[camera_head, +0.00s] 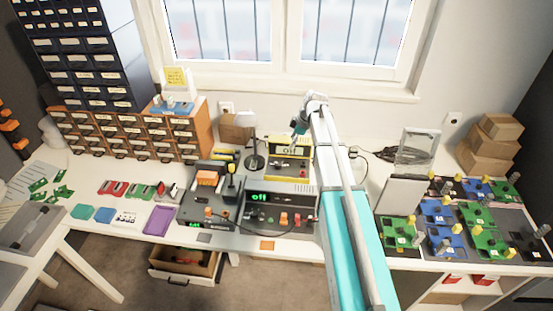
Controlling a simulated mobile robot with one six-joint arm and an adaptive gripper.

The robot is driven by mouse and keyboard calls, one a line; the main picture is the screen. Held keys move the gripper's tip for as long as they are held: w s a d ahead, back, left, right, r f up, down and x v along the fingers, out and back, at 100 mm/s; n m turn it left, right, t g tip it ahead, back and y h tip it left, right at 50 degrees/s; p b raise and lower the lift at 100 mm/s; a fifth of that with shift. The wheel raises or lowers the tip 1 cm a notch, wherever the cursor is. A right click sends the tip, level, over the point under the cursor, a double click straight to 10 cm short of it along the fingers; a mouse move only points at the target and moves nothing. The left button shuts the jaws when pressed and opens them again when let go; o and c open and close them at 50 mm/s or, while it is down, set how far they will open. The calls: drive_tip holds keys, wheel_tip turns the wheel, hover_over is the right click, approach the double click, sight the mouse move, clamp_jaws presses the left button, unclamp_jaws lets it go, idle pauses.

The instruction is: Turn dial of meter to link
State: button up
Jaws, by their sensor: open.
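A yellow meter (274,150) stands at the back of the bench, below the window. Its light display reads something like "OFF". Small dark and reddish parts show on its front below the display, but they are too small to tell which is the dial or where it points. My arm reaches in from the lower right, and my gripper (298,130) is above and just behind the meter's top right, apart from it as far as I can see. The gripper is small in view, open and empty. My arm covers the area right of the meter.
A grey unit (275,213) with a green display stands in front of the meter. A soldering station (212,192) is to its left, and a black round-based stand (254,160) is beside the meter. Circuit boards (440,238) fill the right side. Brown drawers (125,133) stand back left.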

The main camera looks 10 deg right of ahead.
sight(278, 163)
drive_tip(key=shift+w+d+r, duration=0.1)
drive_tip(key=shift+w+r, duration=0.05)
drive_tip(key=shift+w, duration=0.1)
idle(0.3)
drive_tip(key=b+x, duration=1.2)
drive_tip(key=x, duration=0.1)
drive_tip(key=shift+f+b, duration=0.4)
idle(0.3)
drive_tip(key=shift+a, duration=0.25)
